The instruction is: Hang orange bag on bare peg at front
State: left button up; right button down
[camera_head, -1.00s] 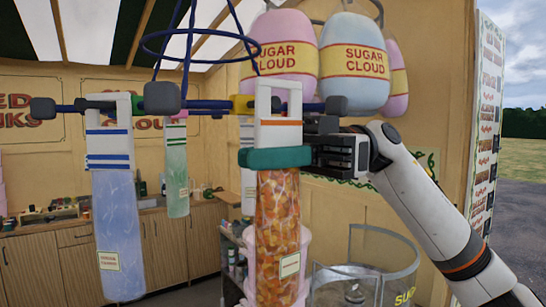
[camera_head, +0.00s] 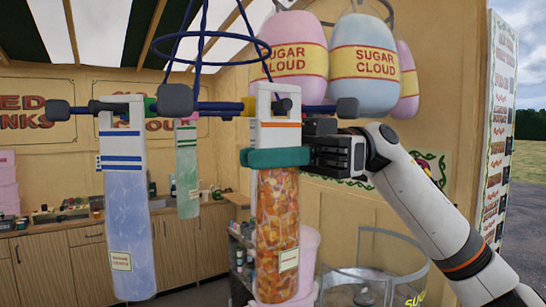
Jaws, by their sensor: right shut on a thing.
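A dark knob shows through the loop's opening; I cannot tell whether a peg passes through. The peg at the front, with a large grey knob (camera_head: 175,99), points towards me and is bare. My left gripper is not in view.
A blue bag (camera_head: 131,225) hangs on the rack's left arm, and a green bag (camera_head: 187,170) hangs further back. Blue cords and a blue ring (camera_head: 206,35) are above the rack. Sugar cloud bags (camera_head: 366,65) hang behind, and a clear tub (camera_head: 375,285) stands low at right.

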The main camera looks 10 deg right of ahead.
jog(key=shift+w, duration=0.1)
dwell(0.3)
jog(key=shift+w+a, duration=0.35)
jog(key=shift+w, duration=0.5)
jog(key=shift+f, duration=0.35)
jog(key=c, duration=0.5)
grip_release()
jog(key=shift+d, duration=0.1)
jog(key=shift+v, duration=4.95)
